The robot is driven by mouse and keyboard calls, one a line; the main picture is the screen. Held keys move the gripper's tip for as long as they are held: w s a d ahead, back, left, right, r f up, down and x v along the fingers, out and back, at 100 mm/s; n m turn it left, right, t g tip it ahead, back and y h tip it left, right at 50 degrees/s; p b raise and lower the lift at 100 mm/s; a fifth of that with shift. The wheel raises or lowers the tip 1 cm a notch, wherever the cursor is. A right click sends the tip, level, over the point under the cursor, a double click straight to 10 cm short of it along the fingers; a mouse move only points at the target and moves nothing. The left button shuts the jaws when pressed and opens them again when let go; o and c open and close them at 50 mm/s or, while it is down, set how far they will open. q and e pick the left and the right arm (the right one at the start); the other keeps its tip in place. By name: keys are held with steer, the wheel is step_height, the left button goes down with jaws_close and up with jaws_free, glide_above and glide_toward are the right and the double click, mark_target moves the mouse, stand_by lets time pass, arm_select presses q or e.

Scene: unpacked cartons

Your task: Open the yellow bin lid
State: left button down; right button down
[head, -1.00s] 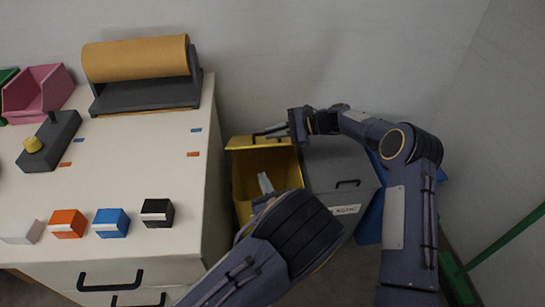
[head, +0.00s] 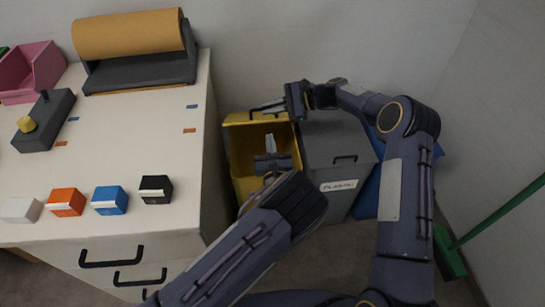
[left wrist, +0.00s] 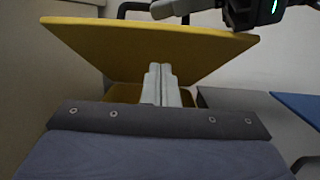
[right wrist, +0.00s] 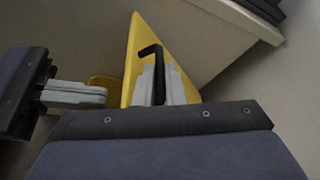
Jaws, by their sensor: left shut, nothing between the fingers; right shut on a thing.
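The yellow bin (head: 238,160) stands beside the white cabinet with its lid (head: 236,118) raised at the back. The tilted lid also fills much of the left wrist view (left wrist: 150,50). My right gripper (head: 276,108) is at the lid's upper edge; in the right wrist view its fingers (right wrist: 160,85) are shut on the black lid handle (right wrist: 150,52). My left gripper (head: 270,142) is shut and empty over the bin's opening. Its fingers (left wrist: 160,85) point toward the lid in the left wrist view; I cannot tell whether they touch it.
A grey bin (head: 340,150) with a shut lid stands right of the yellow one, and a blue bin (head: 367,200) beyond it. The white cabinet (head: 110,140) holding small boxes is close on the left. A green broom (head: 450,250) leans at the right.

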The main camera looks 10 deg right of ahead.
arm_select(q)
steer(key=shift+w+r, duration=0.45)
steer(key=shift+r, duration=0.25)
steer(key=shift+w+r, duration=0.4)
steer(key=shift+r, duration=0.25)
arm_select(e)
steer(key=shift+f, duration=0.1)
